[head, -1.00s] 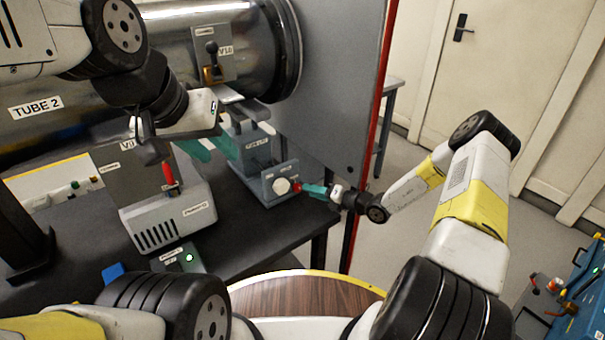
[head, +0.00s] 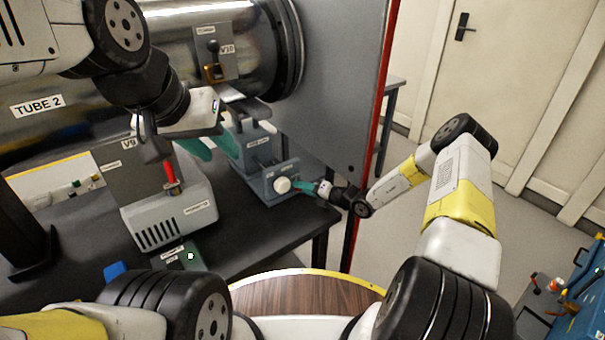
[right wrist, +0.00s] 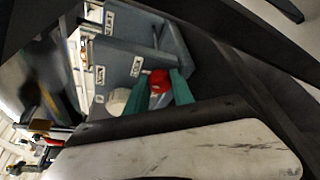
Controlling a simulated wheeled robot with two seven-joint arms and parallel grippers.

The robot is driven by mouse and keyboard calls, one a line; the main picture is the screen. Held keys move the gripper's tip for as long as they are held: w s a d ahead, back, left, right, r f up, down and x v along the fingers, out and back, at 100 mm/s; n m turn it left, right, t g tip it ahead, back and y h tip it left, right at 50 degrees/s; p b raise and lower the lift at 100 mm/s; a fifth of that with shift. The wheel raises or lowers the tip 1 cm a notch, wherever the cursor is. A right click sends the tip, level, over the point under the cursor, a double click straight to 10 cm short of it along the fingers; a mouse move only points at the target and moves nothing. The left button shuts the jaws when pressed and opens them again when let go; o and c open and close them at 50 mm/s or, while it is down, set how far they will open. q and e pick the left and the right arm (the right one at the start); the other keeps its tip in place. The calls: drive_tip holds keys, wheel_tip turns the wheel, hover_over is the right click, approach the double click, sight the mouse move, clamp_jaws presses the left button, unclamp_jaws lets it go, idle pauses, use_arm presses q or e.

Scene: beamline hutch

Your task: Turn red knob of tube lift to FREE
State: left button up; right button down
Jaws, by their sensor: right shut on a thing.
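In the head view my right gripper (head: 306,188) reaches the box front from the right and hides the knob.
A grey pump unit (head: 172,225) with a red-handled valve (head: 171,177) stands left of the tube lift. A steel tube (head: 180,45) lies behind. A grey panel with a red edge (head: 372,130) rises just behind my right forearm. Open floor lies to the right.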

drive_tip(key=n+h, duration=0.2)
drive_tip(key=n, duration=0.1)
drive_tip(key=shift+s+a+r+n+t, duration=0.15)
drive_tip(key=shift+a+n+t, duration=0.05)
drive_tip(key=shift+n+t, duration=0.1)
drive_tip(key=n+h, duration=0.2)
drive_tip(key=n, duration=0.1)
drive_tip(key=shift+a+t, duration=0.1)
drive_tip(key=shift+t, duration=0.3)
drive_tip(key=n, duration=0.1)
drive_tip(key=n+t+h, duration=0.1)
drive_tip(key=shift+s+a+n+h, duration=0.1)
drive_tip(key=shift+s+n+h, duration=0.05)
drive_tip(key=shift+n+h, duration=0.15)
drive_tip(key=shift+n+t+h, duration=0.8)
drive_tip(key=shift+n, duration=0.7)
drive_tip(key=c, duration=1.4)
unclamp_jaws()
drive_tip(key=shift+o, duration=0.2)
